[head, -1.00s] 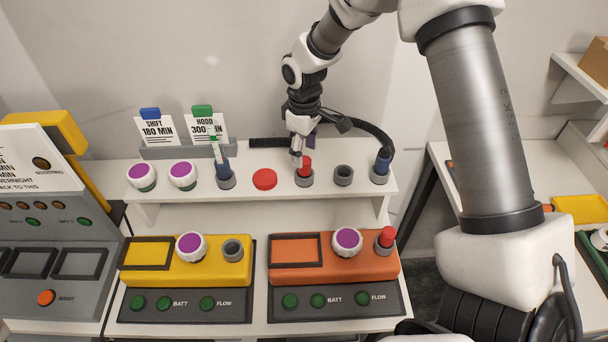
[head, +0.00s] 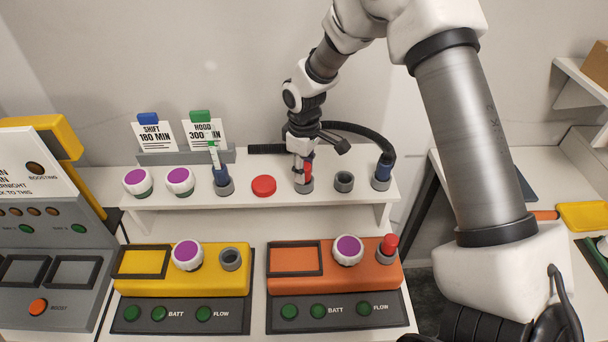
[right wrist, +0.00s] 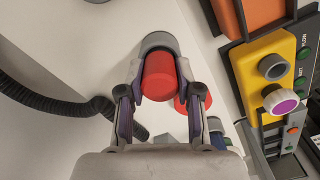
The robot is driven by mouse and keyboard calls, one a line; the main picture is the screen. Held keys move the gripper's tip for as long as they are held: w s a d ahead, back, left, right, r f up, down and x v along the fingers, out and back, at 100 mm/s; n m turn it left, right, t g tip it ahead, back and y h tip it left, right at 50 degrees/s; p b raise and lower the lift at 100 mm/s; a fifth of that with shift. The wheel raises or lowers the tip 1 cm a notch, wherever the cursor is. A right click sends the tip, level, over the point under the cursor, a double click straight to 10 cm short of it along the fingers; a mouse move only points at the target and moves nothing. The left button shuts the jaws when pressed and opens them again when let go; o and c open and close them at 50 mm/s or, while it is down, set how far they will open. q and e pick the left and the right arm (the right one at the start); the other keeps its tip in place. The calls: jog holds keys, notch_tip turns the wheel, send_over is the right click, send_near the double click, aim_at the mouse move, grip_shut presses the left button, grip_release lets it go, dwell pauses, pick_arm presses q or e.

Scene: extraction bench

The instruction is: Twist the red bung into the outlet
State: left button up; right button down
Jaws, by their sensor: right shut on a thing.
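A red bung (head: 308,172) stands in a grey holder (head: 303,187) on the white shelf. My right gripper (head: 303,173) is shut on it from above. In the right wrist view the fingers (right wrist: 161,85) press on both sides of the red bung (right wrist: 160,76), and its far end is at the grey holder (right wrist: 158,41). The yellow unit (head: 150,282) has an empty grey outlet (head: 230,258). The orange unit (head: 330,285) has a second red bung (head: 390,243) standing in its grey outlet (head: 385,256). My left gripper is not in view.
A red disc (head: 264,185) lies left of my gripper on the shelf (head: 290,205). An empty grey holder (head: 344,182) and a blue piece in a holder (head: 382,171) with a black hose are to the right. White-and-purple knobs (head: 180,180) stand at the left.

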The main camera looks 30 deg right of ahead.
jog(key=shift+r, duration=0.1)
jog(key=shift+r+p, duration=2.85)
jog(key=shift+r, duration=0.05)
jog(key=shift+s+f, duration=0.1)
jog(key=shift+f, duration=0.05)
